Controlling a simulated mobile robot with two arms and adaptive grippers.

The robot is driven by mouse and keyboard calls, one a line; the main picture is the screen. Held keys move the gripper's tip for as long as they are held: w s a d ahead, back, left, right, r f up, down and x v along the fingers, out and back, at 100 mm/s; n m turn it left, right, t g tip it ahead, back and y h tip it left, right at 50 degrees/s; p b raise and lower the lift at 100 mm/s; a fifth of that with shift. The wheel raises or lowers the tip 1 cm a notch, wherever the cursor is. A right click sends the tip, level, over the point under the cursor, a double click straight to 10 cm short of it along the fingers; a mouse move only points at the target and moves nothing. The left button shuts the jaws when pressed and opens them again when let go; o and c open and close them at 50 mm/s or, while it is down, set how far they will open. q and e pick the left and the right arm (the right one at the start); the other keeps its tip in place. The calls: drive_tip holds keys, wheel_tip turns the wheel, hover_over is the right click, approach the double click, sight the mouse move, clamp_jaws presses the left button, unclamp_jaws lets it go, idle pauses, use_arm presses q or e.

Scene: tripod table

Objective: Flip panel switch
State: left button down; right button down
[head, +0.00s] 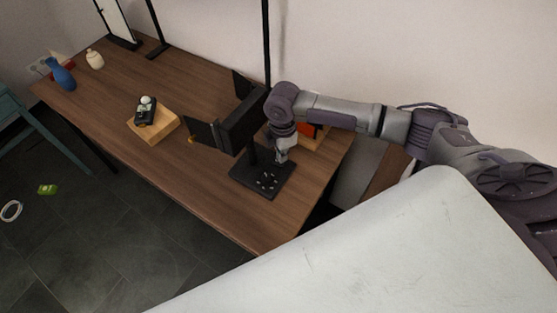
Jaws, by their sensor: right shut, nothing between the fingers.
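A black panel (243,121) stands upright on a dark post above a flat black base plate (247,178) near the table's front right edge. Several small pale bits (267,180) show on the plate; I cannot tell whether they are switches or bolts. No panel switch is clearly visible, and the panel's far faces are hidden. My right gripper (282,157) is shut and empty, pointing down just right of the post, above the plate's back part. I cannot tell whether it touches anything. My left gripper is not in view.
The wooden table (185,185) has a bare front strip. Blue (62,76) and cream (95,59) vases stand far left. An orange item (307,129) sits behind my right arm. A tall black pole (267,45) rises behind the panel.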

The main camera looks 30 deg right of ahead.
drive_tip(key=shift+f+b, duration=0.55)
drive_tip(key=shift+f, duration=0.7)
idle(0.4)
drive_tip(key=shift+s+r, duration=0.1)
wheel_tip(320, 180, up, 7)
drive_tip(key=p, duration=0.8)
idle(0.4)
